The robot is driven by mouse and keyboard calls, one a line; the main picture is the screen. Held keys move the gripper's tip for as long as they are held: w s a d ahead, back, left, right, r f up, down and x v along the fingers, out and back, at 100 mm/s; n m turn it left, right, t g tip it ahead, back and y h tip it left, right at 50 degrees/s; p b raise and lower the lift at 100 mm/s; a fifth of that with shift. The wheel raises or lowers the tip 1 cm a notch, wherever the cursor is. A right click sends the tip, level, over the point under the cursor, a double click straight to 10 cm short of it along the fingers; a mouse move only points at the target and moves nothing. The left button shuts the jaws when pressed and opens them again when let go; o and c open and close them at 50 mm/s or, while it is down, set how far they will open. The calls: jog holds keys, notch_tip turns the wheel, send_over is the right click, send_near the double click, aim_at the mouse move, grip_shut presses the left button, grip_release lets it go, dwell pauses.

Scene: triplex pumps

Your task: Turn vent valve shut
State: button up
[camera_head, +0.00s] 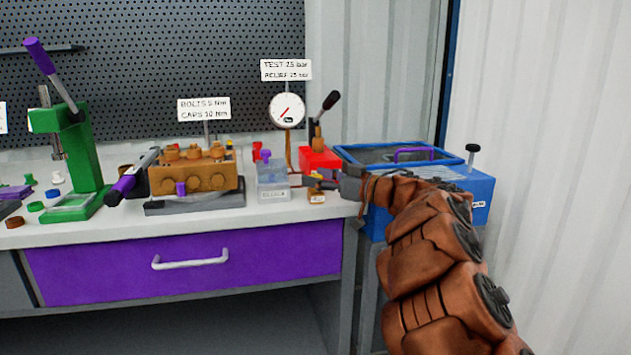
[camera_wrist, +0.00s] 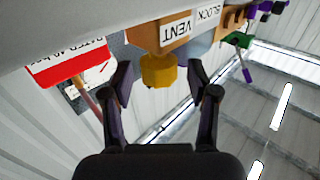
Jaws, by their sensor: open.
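The vent valve is a yellow faceted knob (camera_wrist: 158,71) on an orange-brown block (camera_wrist: 143,35) with a white VENT label, seen upside down in the wrist view. My gripper (camera_wrist: 161,76) is open, one finger on each side of the knob in the picture. Gaps show between the knob and both fingers, so no contact is visible. In the head view, my gripper (camera_head: 322,183) reaches in from the right, just above the small orange-brown block (camera_head: 316,197) at the bench's front edge. The knob is too small to make out there.
Close by are a clear block (camera_head: 272,180), a red pump (camera_head: 320,158) with a dark lever, and a gauge (camera_head: 287,109). The brown pump body (camera_head: 200,177) stands left. A blue tank (camera_head: 470,186) is right of the bench. A purple drawer (camera_head: 290,250) is below.

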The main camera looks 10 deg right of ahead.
jog(key=shift+w+a, duration=0.3)
jog(key=shift+a, duration=0.05)
grip_shut()
dwell(0.4)
